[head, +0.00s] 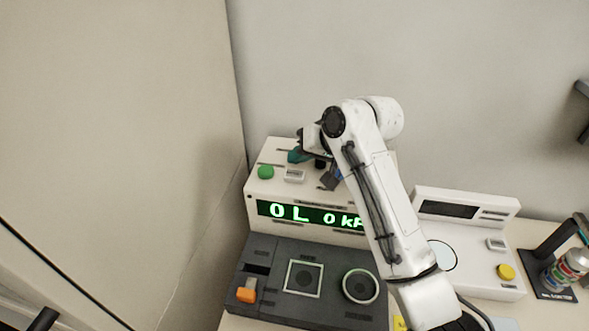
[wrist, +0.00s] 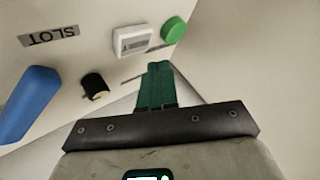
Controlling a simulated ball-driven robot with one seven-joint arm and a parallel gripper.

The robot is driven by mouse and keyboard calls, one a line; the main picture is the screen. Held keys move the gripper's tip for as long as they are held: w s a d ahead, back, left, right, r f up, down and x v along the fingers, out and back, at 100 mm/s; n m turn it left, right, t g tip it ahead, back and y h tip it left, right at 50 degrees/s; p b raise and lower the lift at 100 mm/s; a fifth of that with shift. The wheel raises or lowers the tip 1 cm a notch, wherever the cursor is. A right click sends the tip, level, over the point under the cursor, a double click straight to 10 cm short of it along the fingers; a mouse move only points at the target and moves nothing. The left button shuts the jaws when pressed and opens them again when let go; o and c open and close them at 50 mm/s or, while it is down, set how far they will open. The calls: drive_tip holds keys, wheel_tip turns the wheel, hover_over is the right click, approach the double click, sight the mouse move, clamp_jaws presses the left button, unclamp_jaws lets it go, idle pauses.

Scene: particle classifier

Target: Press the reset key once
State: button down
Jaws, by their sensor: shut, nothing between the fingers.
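The white classifier unit (head: 258,192) stands at the back, its green display reading "0 L 0 kP" before my arm cuts it off. On its top are a round green button (head: 265,172) and a small white key (head: 294,175); both also show in the wrist view, the green button (wrist: 173,30) right of the white key (wrist: 132,42). The labels are too small to read, so I cannot tell which is the reset key. My gripper (head: 297,157) is shut and empty, behind the white key in the head view. In the wrist view its teal fingertips (wrist: 160,68) appear just below the keys; contact is not visible.
A black knob (wrist: 95,86), a blue piece (wrist: 28,103) and a SLOT label (wrist: 48,36) lie left of the fingers. A dark panel with an orange switch (head: 246,290) is in front. A white device with a yellow button (head: 505,272) stands right.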

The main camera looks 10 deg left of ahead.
sight(298, 175)
drive_tip(key=shift+r+p, duration=1.4)
drive_tip(key=shift+r, duration=0.45)
